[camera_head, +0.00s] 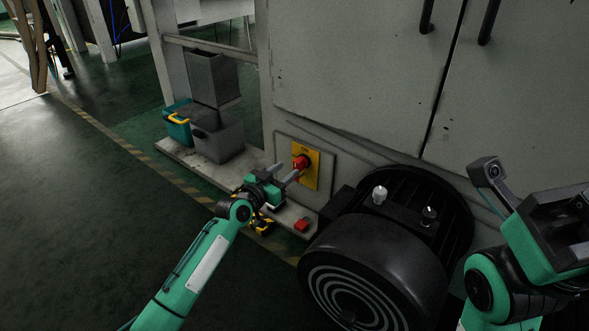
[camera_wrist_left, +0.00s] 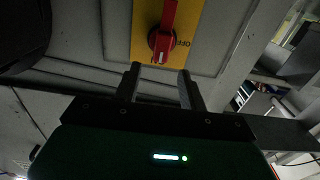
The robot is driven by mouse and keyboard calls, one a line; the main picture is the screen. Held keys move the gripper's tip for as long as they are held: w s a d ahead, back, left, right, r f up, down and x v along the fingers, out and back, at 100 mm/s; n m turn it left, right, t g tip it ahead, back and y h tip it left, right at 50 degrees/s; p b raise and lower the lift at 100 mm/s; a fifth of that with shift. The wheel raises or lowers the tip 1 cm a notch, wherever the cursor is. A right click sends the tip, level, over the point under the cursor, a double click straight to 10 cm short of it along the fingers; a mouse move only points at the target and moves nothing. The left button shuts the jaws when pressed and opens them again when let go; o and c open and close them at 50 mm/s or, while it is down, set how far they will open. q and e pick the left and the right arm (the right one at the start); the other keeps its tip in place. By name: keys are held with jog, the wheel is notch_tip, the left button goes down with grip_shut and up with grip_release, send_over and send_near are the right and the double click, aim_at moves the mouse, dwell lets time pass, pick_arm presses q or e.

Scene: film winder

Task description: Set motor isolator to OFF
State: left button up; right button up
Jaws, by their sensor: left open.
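The motor isolator is a red rotary handle (camera_head: 301,162) on a yellow plate (camera_head: 313,171) fixed to the grey machine's lower front. "ON" is printed near the plate's top in the head view. In the left wrist view the red handle (camera_wrist_left: 163,38) points towards the top edge, and "OFF" shows beside its hub on the right. My left gripper (camera_head: 288,171) is open just in front of the handle. In the left wrist view its two fingers (camera_wrist_left: 158,82) stand apart below the hub, with nothing between them. My right gripper (camera_head: 560,222) is at the right edge; its fingertips are not clear.
A large black motor (camera_head: 380,262) with a ringed end stands right of the plate. A small red block (camera_head: 302,224) lies on the base ledge. Grey bins (camera_head: 217,136) and a teal box (camera_head: 178,124) stand to the left. The floor at left is clear.

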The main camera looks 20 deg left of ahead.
aim_at(295, 163)
pick_arm(q)
jog(key=shift+b+x, duration=0.85)
jog(key=shift+x, duration=1.75)
grip_shut()
